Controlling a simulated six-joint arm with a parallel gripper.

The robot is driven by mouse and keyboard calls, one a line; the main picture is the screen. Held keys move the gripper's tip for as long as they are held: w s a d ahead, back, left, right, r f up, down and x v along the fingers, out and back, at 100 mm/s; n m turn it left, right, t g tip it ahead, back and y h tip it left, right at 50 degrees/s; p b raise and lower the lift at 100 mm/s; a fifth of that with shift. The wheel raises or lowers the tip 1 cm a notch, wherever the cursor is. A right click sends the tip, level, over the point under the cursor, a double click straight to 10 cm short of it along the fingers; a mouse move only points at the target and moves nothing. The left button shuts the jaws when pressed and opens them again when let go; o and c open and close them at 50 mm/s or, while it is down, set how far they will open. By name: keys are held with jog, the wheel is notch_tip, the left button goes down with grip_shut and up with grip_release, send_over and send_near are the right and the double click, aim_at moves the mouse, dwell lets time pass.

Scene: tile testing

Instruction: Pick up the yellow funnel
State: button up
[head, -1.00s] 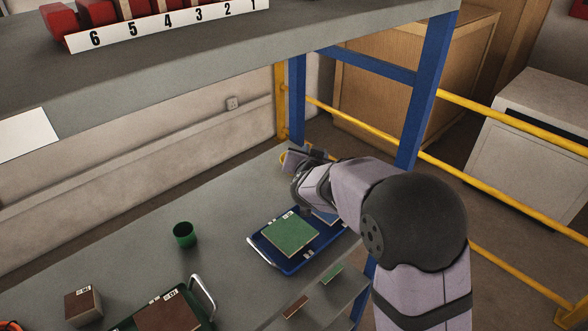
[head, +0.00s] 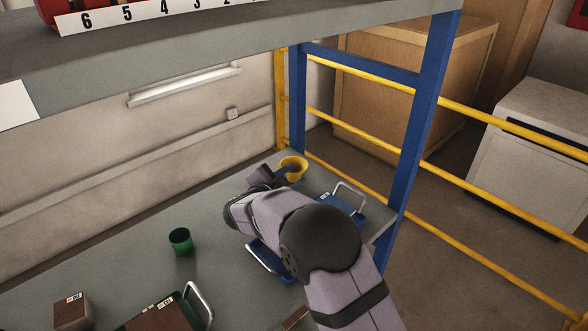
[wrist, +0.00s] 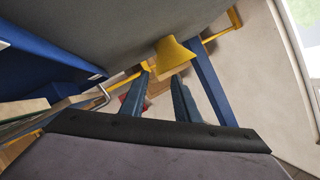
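The yellow funnel (head: 293,165) stands at the far right corner of the grey table, its wide mouth upward. My gripper (head: 284,176) is at its near left side in the head view, with a dark finger overlapping the funnel's lower part. In the wrist view, the two blue-grey fingers of my gripper (wrist: 161,76) are spread apart with nothing between them. The funnel (wrist: 173,54) shows just beyond the fingertips there. I cannot tell whether a finger touches it.
A blue tray (head: 262,262) with a metal handle lies partly hidden under my arm. A green cup (head: 180,240) stands left of it. A blue post (head: 298,105) and yellow rails (head: 400,150) border the table's far right. A shelf (head: 230,35) hangs above.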

aim_at(299, 173)
jog(key=shift+p+x, duration=1.4)
jog(key=shift+x, duration=1.25)
jog(key=shift+f, duration=0.15)
jog(key=shift+a, duration=0.1)
jog(key=shift+c, duration=0.6)
grip_shut()
